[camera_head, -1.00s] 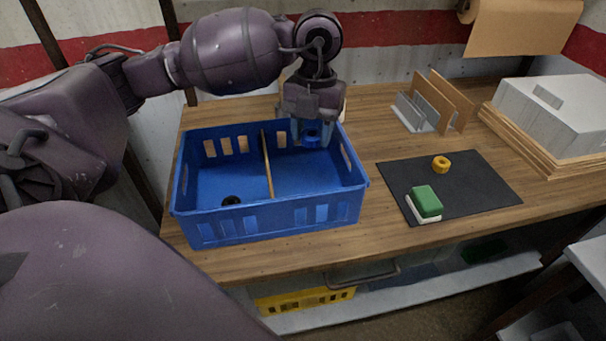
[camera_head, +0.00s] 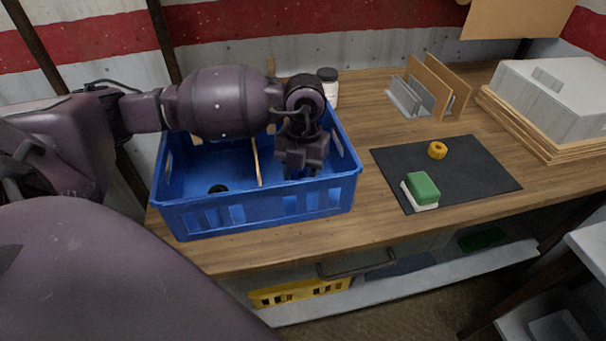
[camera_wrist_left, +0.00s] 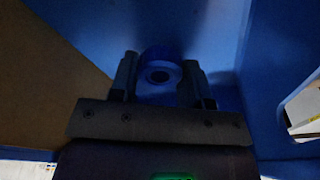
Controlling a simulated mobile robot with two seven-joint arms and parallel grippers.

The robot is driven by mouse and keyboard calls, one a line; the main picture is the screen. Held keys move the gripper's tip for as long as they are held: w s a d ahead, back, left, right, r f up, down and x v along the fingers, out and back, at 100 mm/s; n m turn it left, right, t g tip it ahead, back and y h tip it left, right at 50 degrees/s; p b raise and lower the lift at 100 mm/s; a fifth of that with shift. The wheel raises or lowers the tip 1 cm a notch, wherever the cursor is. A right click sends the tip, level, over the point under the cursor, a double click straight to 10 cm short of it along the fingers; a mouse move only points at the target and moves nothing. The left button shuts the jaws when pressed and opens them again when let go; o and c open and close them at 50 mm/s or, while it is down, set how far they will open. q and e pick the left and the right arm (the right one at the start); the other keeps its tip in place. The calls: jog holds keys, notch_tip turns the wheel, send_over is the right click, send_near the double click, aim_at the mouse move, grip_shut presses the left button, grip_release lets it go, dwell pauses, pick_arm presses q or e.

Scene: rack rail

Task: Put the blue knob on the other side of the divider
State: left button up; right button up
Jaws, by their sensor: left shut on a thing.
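A blue crate (camera_head: 190,221) stands on the bench, split by a thin wooden divider (camera_head: 256,160). My left gripper (camera_head: 299,176) is down inside the crate's right compartment. In the left wrist view my left gripper (camera_wrist_left: 160,85) is shut on the blue knob (camera_wrist_left: 160,57), a round piece with a dark hole in the middle. The divider shows as a brown panel at the left of the wrist view (camera_wrist_left: 45,80). The knob is hidden behind the gripper in the head view. I cannot tell whether it touches the crate floor. My right gripper is not in view.
A black ring-like piece (camera_head: 217,189) lies in the left compartment. Right of the crate, a dark mat (camera_head: 468,178) holds a yellow ring (camera_head: 437,150) and a green-and-white block (camera_head: 422,189). A dark-lidded jar (camera_head: 328,88) stands behind the crate.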

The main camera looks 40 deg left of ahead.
pick_arm(q)
jog(key=shift+f, duration=0.35)
jog(key=shift+f, duration=0.1)
jog(key=o, duration=0.9)
jog(key=shift+o, duration=0.2)
notch_tip(320, 180, up, 12)
jog(key=w+p, duration=0.1)
jog(key=shift+w+a+p, duration=0.15)
jog(key=shift+a+p, duration=0.05)
jog(key=shift+p, duration=0.2)
